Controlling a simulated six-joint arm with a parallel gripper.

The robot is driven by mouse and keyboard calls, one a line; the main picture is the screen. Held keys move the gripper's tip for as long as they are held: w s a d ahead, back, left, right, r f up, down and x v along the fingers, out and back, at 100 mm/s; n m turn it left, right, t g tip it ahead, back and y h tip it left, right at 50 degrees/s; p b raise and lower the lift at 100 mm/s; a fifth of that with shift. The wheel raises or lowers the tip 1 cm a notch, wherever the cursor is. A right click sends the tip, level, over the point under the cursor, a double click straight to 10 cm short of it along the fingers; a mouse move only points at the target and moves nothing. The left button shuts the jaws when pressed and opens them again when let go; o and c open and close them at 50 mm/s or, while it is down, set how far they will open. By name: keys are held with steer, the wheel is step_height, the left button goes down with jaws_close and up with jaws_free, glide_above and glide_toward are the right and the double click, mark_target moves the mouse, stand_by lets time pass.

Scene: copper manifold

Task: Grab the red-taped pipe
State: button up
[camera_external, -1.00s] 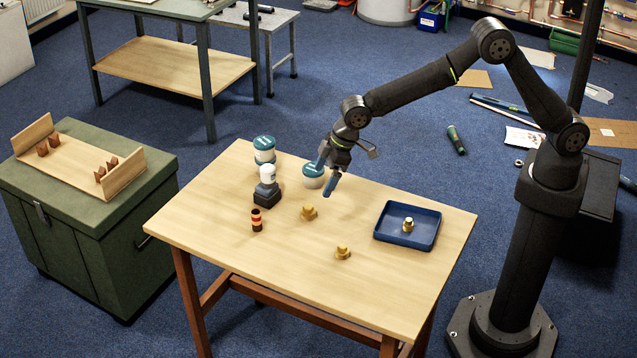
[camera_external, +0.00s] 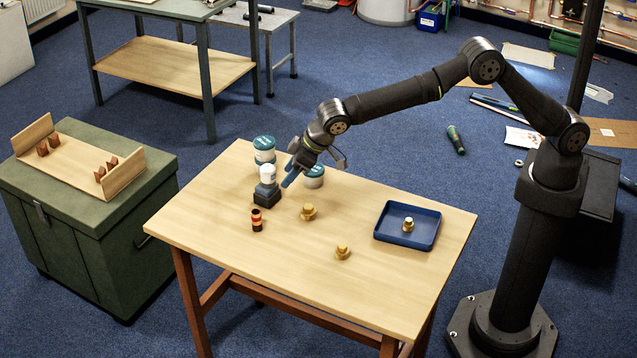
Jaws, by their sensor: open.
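The red-taped pipe (camera_external: 257,220) is a short dark upright piece with red and pale bands. My gripper (camera_external: 289,176) is open and empty, with blue fingertips. It is above the table, to the right of and behind the pipe, apart from it. It is close to the dark block with a white-topped piece (camera_external: 267,188), and one finger is partly hidden.
Brass fittings (camera_external: 308,212) (camera_external: 343,252) sit mid-table. A blue tray (camera_external: 434,234) holding another fitting (camera_external: 408,225) is at the right. A wooden rack (camera_external: 80,174) rests on the green chest (camera_external: 100,245).

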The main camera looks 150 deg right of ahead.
glide_toward(259, 212)
steer(key=w+x, duration=0.1)
steer(key=x, duration=0.3)
steer(key=shift+s+x, duration=0.25)
steer(key=shift+x, duration=1.05)
steer(key=shift+s+x, duration=0.2)
steer(key=shift+x, duration=1.1)
steer(key=shift+f, duration=0.15)
steer(key=c, duration=1.1)
